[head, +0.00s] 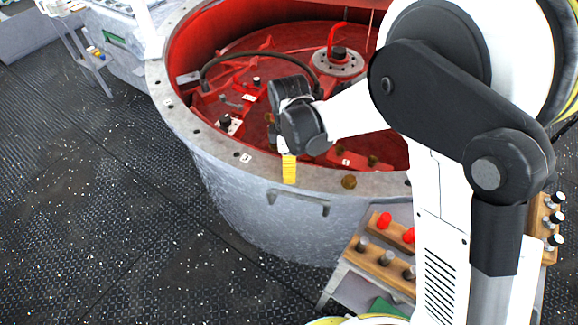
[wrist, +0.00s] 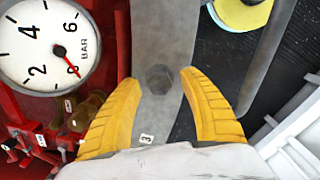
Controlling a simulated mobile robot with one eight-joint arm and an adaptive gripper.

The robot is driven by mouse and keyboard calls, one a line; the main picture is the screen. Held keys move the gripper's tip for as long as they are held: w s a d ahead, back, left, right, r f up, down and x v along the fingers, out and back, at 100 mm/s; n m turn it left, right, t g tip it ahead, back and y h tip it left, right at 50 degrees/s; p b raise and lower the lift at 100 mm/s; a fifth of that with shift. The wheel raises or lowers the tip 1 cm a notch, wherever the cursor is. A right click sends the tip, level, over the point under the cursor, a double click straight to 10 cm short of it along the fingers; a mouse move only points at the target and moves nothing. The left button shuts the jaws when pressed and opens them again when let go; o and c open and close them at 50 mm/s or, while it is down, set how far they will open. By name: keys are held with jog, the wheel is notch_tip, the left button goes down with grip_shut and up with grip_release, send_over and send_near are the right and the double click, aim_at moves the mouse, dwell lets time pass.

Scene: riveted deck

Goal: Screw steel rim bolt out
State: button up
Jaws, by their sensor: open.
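The steel rim bolt (wrist: 160,78), a dark grey hex head, sits on the grey metal rim (wrist: 158,30) in the wrist view. My gripper (wrist: 159,80) is open. Its two yellow ridged fingers lie left and right of the bolt head, with gaps on both sides and nothing held. In the head view my gripper (head: 289,168) points down at the front rim of the large round vessel (head: 245,195). The bolt is hidden there behind the yellow finger. I cannot tell the exact height of the fingertips over the rim.
A pressure gauge (wrist: 48,45) and red vessel interior lie left of the fingers. A handle (head: 298,198) sticks out of the vessel's side. A wooden rack (head: 380,266) with pegs stands in front.

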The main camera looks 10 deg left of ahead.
notch_tip(320, 180, up, 12)
dwell(0.4)
jog(key=shift+d, duration=0.1)
